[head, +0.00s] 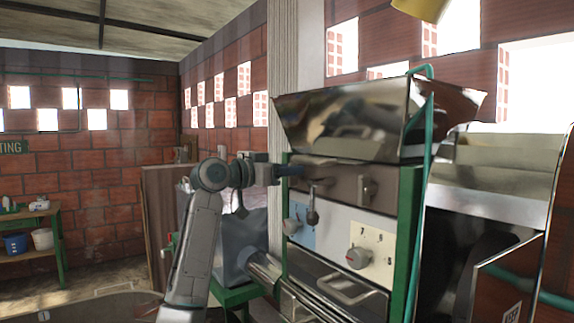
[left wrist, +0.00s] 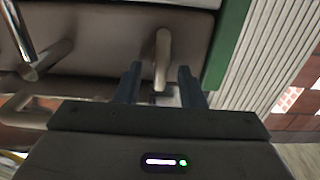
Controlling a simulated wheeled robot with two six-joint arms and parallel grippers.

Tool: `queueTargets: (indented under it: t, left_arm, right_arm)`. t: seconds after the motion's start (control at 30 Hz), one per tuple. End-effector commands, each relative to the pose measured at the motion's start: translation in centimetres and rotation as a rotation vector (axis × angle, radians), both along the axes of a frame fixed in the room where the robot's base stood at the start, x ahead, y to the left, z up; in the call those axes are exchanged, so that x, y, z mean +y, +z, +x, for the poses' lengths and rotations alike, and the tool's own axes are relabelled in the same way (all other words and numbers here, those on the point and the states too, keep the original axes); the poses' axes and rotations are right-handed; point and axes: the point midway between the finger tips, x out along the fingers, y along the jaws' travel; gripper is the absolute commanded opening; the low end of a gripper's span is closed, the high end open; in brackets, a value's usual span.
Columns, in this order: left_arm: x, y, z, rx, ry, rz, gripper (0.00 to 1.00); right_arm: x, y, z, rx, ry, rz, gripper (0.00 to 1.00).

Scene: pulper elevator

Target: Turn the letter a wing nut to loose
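In the left wrist view, a pale metal wing nut (left wrist: 163,55) stands out from the brown plate. My left gripper (left wrist: 159,72) is open, with one dark finger on each side of the nut's near end. Gaps show between nut and fingers, and I see no contact. In the head view, my left gripper (head: 290,170) reaches the upper left of the machine's brown plate (head: 340,183) and hides this nut. A second pale fitting (head: 366,188) sits farther right on the plate. No letter is readable on the nut. My right gripper is not in view.
A dark-knobbed lever (head: 312,212) hangs just right of and below my gripper. A red-marked knob (head: 357,257) sits on the white panel below. A green post (left wrist: 228,45) stands close by the gripper. A shiny hopper (head: 350,125) is above the plate.

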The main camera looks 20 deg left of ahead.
Motion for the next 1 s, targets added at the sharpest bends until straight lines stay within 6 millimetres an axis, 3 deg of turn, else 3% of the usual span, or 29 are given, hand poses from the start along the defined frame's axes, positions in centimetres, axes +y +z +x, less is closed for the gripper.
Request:
queueTargets:
  t: [0.23,0.4,1.0]
  left_arm:
    - [-0.04,-0.07,0.05,0.000,0.000,0.000,0.34]
    - [-0.02,-0.05,0.03,0.000,0.000,0.000,0.00]
    - [0.03,-0.14,0.09,0.027,-0.001,-0.032,0.00]
  right_arm:
    - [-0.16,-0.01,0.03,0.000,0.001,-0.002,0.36]
    - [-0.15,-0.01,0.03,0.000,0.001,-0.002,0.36]
    - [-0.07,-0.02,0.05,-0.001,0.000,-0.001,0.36]
